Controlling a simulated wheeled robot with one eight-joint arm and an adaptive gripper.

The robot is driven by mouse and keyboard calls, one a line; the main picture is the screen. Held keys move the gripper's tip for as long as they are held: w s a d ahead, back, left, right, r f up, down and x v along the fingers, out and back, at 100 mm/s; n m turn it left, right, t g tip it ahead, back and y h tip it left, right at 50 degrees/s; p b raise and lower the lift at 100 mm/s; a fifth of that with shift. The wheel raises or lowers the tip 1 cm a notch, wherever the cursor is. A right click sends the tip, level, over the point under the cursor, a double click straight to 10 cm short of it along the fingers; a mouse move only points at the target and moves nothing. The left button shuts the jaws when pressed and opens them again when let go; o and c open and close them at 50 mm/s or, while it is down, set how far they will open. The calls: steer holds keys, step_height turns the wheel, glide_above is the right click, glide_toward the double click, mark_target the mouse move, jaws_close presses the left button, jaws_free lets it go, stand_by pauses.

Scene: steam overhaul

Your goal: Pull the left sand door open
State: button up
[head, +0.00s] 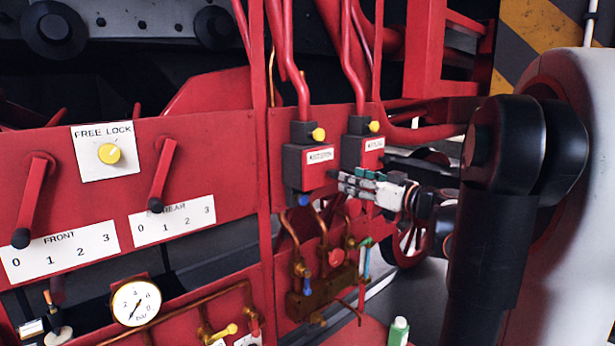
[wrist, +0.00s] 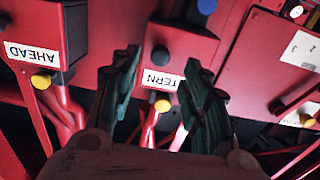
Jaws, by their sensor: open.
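Two black boxes with yellow knobs are on the red panel in the head view: a left one (head: 298,175) and a right one (head: 351,150). No sand writing is readable; I cannot tell which part is the door. In the wrist view the left box (wrist: 170,42) appears upside down, its white label (wrist: 157,80) partly hidden, reading "TERN". The other box (wrist: 75,30) reads "AHEAD". My gripper (head: 342,181) is open and empty, just right of the left box's lower part. In the wrist view its green-padded fingers (wrist: 158,72) lie either side of the label; contact is unclear.
Red pipes (head: 350,70) run down to the boxes. Brass valves and thin pipes (head: 310,300) are below. Red levers (head: 163,172) and a gauge (head: 136,303) are at left. A green bottle (head: 398,331) stands at the bottom.

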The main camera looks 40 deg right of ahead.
mark_target(337, 175)
steer(key=w, duration=0.6)
steer(key=shift+a, duration=0.25)
jaws_close()
